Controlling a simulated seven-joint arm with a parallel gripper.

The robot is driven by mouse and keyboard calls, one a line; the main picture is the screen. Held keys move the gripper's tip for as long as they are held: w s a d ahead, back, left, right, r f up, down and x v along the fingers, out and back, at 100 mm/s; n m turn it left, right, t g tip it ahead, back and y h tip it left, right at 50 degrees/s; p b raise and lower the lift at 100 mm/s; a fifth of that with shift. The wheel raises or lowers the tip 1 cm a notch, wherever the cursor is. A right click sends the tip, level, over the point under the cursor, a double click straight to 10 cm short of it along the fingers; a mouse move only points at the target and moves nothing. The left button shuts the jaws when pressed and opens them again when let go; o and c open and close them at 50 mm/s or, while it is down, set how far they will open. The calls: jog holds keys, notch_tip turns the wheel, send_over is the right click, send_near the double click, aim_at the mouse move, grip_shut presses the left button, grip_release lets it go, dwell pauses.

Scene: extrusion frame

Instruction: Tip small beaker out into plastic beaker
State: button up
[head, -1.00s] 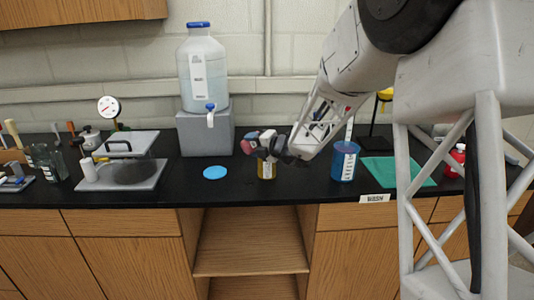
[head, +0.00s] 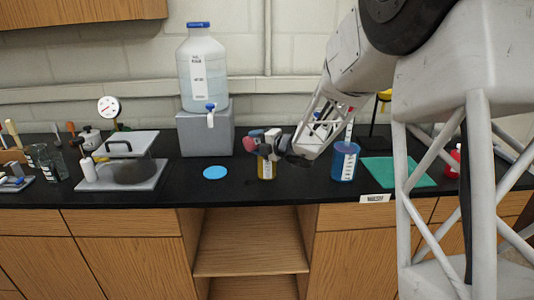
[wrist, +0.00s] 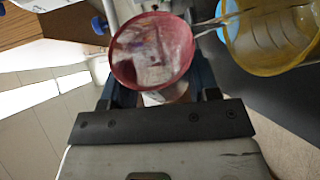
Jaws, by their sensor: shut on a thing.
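My gripper (head: 262,143) is shut on a small beaker with a pink-red rim (wrist: 152,50), above the counter. In the head view the small beaker (head: 249,145) is a small pink shape at the gripper's left end. In the wrist view its round mouth faces the camera; I cannot tell its contents. A yellow beaker (head: 266,171) stands upright on the counter just below the gripper, and shows at the wrist view's upper right (wrist: 270,35), apart from the small beaker. A blue beaker (head: 344,162) stands further right. I cannot tell which of these two is the plastic beaker.
A large water carboy (head: 204,75) stands on a grey block (head: 207,135) behind. A light-blue disc (head: 215,173) lies left of the yellow beaker. A green mat (head: 400,172) lies right. The counter's front edge is near.

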jog(key=shift+r+m, duration=0.25)
jog(key=shift+m, duration=0.25)
jog(key=shift+w+d+r+m+y, duration=0.1)
jog(key=shift+d+r+m+y, duration=0.05)
jog(key=shift+m+y, duration=0.25)
jog(key=shift+r, duration=0.1)
jog(key=shift+m+y, duration=0.3)
jog(key=shift+m, duration=0.3)
jog(key=n+h, duration=0.1)
jog(key=n, duration=0.1)
jog(key=a+f+n+h, duration=0.1)
jog(key=shift+s+a+f+n, duration=0.1)
jog(key=shift+s+n, duration=0.3)
jog(key=shift+s+a+f, duration=0.1)
jog(key=shift+a+f, duration=0.05)
jog(key=shift+a, duration=0.05)
jog(key=shift+s+a+n, duration=0.1)
jog(key=shift+a+n, duration=0.05)
jog(key=shift+n, duration=0.25)
